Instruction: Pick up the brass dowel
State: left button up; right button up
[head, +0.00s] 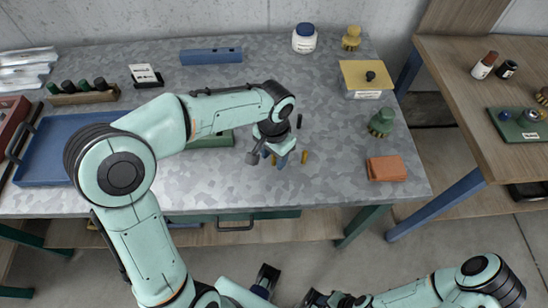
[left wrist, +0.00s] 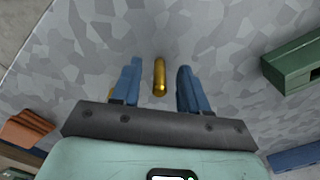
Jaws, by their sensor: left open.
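A brass dowel (left wrist: 160,77) shows in the left wrist view between the two blue fingers of my left gripper (left wrist: 160,88), with a gap on each side. In the head view this dowel (head: 273,159) is partly hidden by the fingers. My left gripper (head: 276,158) is open, pointing down over the metal tabletop. A second small brass-coloured piece (head: 304,157) is just right of it; in the left wrist view it is mostly hidden behind the left finger. My right arm shows at the lower right of the head view; its finger opening cannot be made out.
A small black piece (head: 299,121) is behind the gripper. A blue tray (head: 45,165) is far left. Bare tabletop lies between.

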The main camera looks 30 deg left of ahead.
pick_arm(q)
jog(key=shift+f, duration=0.25)
grip_shut()
